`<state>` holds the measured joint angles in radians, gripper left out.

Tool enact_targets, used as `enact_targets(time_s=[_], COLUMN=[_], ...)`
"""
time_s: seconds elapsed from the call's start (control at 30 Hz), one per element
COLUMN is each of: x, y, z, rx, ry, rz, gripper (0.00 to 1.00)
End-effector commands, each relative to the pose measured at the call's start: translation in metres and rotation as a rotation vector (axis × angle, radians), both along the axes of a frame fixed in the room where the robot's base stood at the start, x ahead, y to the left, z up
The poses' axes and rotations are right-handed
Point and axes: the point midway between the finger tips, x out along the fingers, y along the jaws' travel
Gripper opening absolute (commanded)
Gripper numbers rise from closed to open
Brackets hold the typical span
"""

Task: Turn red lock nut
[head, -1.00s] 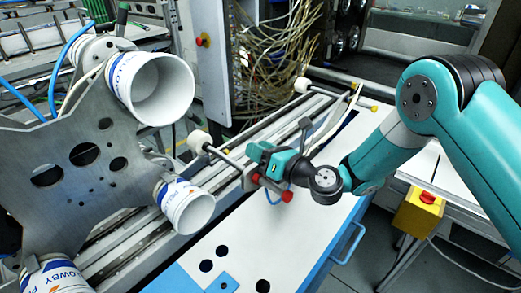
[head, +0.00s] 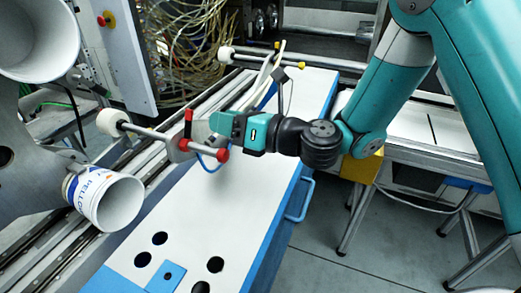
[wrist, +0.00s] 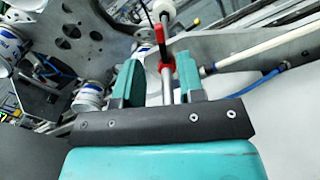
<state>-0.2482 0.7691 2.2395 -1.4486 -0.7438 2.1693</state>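Red parts sit at the end of a metal rod on the label magazine: an upright red piece (head: 188,122) and a rounder red knob (head: 222,155). I cannot tell which is the lock nut. My gripper (head: 214,123) is at the rod's end, close to both. In the wrist view, my gripper (wrist: 160,64) has its two teal fingers apart. A metal rod (wrist: 168,88) and a red part (wrist: 160,36) show in the gap between them, the red part mostly past the fingertips. Gaps remain on both sides, and no grip shows.
A white roller (head: 113,122) is left of the red parts. The white tabletop (head: 215,215) below my gripper is mostly clear, with several black holes.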

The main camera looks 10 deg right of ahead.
Motion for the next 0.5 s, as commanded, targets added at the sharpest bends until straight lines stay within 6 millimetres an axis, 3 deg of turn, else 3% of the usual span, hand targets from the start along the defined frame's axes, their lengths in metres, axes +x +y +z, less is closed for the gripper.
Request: enact_targets(time_s=[0.03,0.3,0.5], x=[-0.004,-0.024,-0.033], y=[-0.008,-0.045,-0.059], z=[-0.009,-0.006,-0.002], rx=[0.0,0.0,0.0], ry=[-0.002,-0.003,-0.001], rz=[-0.004,-0.004,-0.002], gripper=[0.36,0.36,0.36])
